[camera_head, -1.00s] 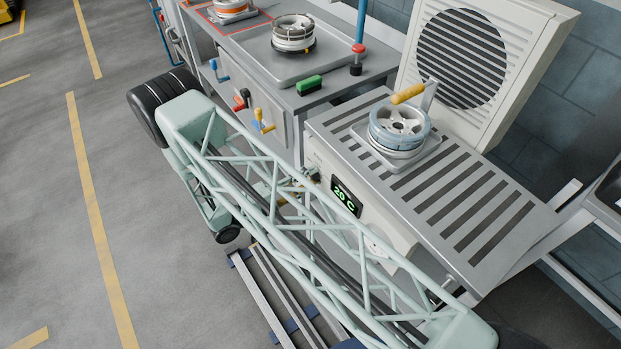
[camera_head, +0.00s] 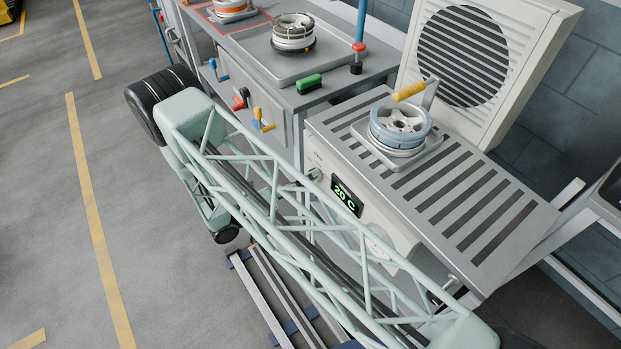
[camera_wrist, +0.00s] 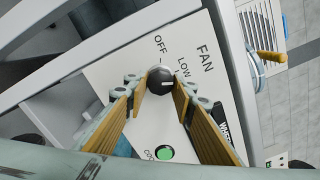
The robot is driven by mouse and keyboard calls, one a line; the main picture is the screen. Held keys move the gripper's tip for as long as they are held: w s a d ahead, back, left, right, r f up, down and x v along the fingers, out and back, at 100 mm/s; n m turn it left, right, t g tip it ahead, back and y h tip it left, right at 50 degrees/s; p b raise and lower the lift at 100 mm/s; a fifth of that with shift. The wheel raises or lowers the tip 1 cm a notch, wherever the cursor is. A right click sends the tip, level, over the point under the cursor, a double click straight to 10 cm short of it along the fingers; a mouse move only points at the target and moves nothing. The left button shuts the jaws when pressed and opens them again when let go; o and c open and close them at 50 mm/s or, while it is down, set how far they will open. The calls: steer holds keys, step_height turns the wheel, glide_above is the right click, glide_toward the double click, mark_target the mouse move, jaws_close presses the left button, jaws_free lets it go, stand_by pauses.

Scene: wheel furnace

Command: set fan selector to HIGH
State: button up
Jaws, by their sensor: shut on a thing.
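The fan selector (camera_wrist: 160,80) is a round black knob on a pale panel (camera_wrist: 110,70) in the wrist view. OFF is printed above it and LOW to its upper right, beside the word FAN. No HIGH label shows; my finger covers part of the panel. My gripper (camera_wrist: 159,82) has its yellow-padded fingers on both sides of the knob and is shut on it. I cannot clearly tell which position the knob points to. In the head view my arm hides much of the panel front.
A green button (camera_wrist: 164,153) lies below the knob, between my fingers. A display (camera_head: 346,197) reads 20 C. A wheel (camera_head: 401,125) sits on the slatted top (camera_head: 470,200), with a big fan housing (camera_head: 520,60) behind. A bench (camera_head: 350,85) stands to the left.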

steer(key=shift+w+f+m+b, duration=0.1)
steer(key=shift+m+b, duration=0.65)
steer(key=shift+m, duration=3.65)
steer(key=o, duration=0.8)
steer(key=shift+a, duration=0.1)
steer(key=shift+o, duration=0.2)
steer(key=shift+a, duration=0.1)
steer(key=v, duration=1.2)
